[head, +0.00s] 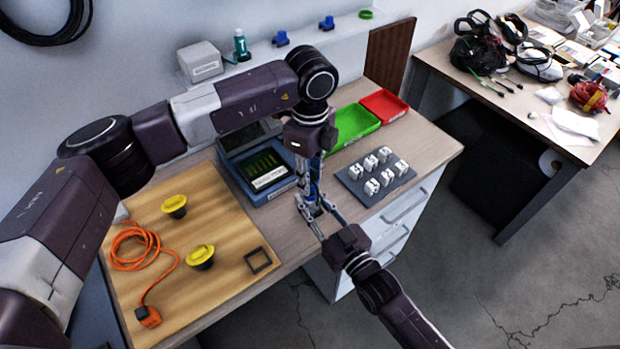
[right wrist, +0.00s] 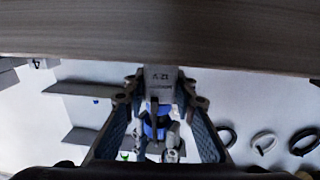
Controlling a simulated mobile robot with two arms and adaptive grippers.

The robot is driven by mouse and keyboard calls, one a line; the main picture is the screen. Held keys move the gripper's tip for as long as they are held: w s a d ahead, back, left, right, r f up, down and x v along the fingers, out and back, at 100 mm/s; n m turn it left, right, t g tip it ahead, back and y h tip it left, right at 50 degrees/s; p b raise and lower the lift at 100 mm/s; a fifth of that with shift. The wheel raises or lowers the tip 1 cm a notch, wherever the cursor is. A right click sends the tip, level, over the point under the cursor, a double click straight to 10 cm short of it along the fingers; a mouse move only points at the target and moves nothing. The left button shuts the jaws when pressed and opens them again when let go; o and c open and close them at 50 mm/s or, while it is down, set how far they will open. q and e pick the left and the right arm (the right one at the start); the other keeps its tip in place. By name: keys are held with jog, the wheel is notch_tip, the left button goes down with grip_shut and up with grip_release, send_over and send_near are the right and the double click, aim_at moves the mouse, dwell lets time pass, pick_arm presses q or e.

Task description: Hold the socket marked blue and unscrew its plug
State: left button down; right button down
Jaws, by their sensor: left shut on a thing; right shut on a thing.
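My left gripper (head: 313,204) points straight down over the table's front part, in the middle of the head view. My right gripper (head: 317,212) reaches in from the lower right and meets it there. In the right wrist view, the right fingers are shut on a pale grey lettered block (right wrist: 159,78), which looks like the socket. Left gripper parts show just below it in that view (right wrist: 158,130). The left gripper is shut on a piece at the same place, seemingly the plug. The fingers hide most of both pieces, and I cannot make out a blue mark.
A grey pad (head: 350,184) with several white blocks lies right of the grippers. Green (head: 352,125) and red (head: 384,106) trays stand behind it. A blue-grey device (head: 268,178) stands left. A wooden board (head: 225,240) holds yellow knobs and an orange cable (head: 128,232).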

pick_arm(q)
jog(key=shift+r, duration=0.35)
jog(key=shift+r, duration=0.1)
jog(key=shift+r, duration=1.95)
pick_arm(e)
jog(key=c, duration=1.5)
grip_release()
